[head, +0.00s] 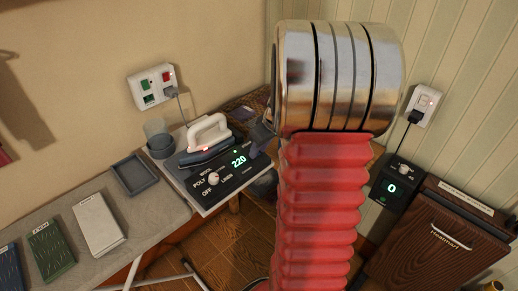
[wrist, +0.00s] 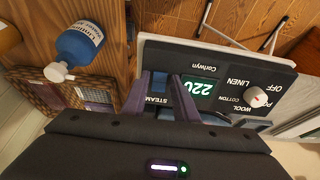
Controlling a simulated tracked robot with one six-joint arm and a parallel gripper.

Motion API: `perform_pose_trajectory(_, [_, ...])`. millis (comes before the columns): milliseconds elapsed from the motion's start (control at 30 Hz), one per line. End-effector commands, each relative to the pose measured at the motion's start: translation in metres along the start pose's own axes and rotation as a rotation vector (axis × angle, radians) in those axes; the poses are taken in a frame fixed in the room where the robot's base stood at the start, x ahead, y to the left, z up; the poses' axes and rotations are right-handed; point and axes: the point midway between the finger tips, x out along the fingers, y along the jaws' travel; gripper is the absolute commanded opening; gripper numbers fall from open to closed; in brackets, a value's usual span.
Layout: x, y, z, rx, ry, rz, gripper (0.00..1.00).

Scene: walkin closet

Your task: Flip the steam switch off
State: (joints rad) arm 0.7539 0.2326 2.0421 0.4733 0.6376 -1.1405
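The ironing station's dark control panel (head: 228,180) shows a green 220 display, a white dial and fabric labels in the head view. The panel (wrist: 215,62) appears upside down in the wrist view, with its dial (wrist: 256,97) at the right. My gripper (wrist: 164,76) reaches over the panel's edge by the STEAM label (wrist: 158,101). Its two purple-grey fingers stand apart with a narrow gap, and I see nothing clearly held between them. The steam switch itself cannot be made out; the fingers may hide it. In the head view my arm hides most of the gripper.
A white iron (head: 208,134) rests behind the panel. A wall socket plate with green and red switches (head: 153,86) is above it. A grey tray (head: 135,174) lies left on the counter. A blue bottle (wrist: 80,44) lies left of my gripper. A wooden Heatmart cabinet (head: 440,240) stands right.

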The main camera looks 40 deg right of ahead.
Motion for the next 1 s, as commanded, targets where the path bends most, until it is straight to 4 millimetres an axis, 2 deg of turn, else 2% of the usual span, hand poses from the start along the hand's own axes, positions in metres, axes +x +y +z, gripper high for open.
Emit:
perform_pose_trajectory(233, [0.0002, -0.0001, 0.0, 0.0, 0.0, 0.0, 0.25])
perform_pose_trajectory(600, [0.0, -0.0001, 0.0, 0.001, 0.0, 0.0, 0.0])
perform_pose_trajectory(1000, [0.0009, -0.0021, -0.0037, -0.003, -0.053, -0.008, 0.0])
